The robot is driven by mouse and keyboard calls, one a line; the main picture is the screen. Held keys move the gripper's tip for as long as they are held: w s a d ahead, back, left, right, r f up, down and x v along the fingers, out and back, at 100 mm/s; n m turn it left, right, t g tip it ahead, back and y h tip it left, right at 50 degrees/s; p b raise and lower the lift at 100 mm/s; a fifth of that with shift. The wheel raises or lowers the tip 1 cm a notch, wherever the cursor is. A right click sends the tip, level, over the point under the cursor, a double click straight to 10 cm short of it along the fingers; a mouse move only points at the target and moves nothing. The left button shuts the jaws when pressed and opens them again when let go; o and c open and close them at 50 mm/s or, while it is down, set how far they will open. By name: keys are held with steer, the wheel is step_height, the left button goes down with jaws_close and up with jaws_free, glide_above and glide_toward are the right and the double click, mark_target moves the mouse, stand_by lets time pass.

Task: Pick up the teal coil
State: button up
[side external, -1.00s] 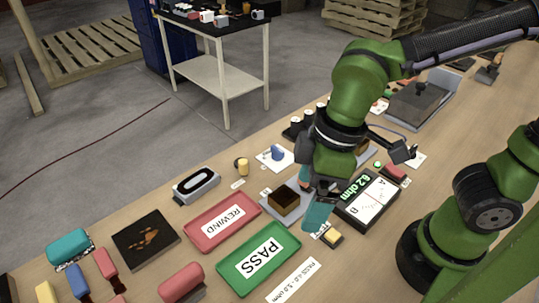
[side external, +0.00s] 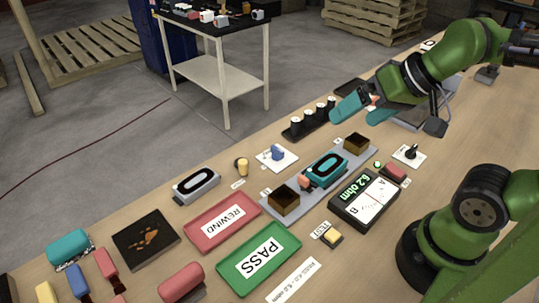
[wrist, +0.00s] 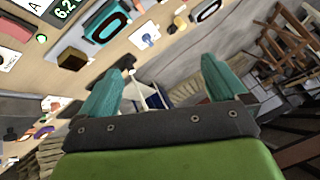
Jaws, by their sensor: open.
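The teal coil (side external: 324,171), a teal block with a black oval ring, sits on the grey fixture (side external: 274,209) between two dark brown blocks. It also shows at the top of the wrist view (wrist: 108,26). My gripper (side external: 354,108) is above the bench, beyond and to the right of the coil, and apart from it. Its two teal fingers are spread with nothing between them, as the wrist view (wrist: 160,66) also shows. The gripper is tilted, its fingers pointing out past the bench's far edge.
The ohm meter (side external: 366,198) stands in front of the fixture. A red REWIND tray (side external: 203,241) and a green PASS tray (side external: 290,238) lie to the left. A grey coil (side external: 196,186) sits behind them. A black rack of small cylinders (side external: 297,131) stands at the far edge.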

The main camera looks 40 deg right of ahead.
steer(key=shift+c, duration=0.3)
steer(key=n+g+h, duration=0.2)
steer(key=n+g, duration=0.5)
steer(key=n, duration=1.5)
glide_above(327, 165)
steer(key=f, duration=1.7)
steer(key=shift+w+d, duration=0.1)
steer(key=shift+w, duration=0.1)
steer(key=f, duration=0.5)
steer(key=shift+s+f, duration=0.15)
steer(key=shift+s, duration=0.1)
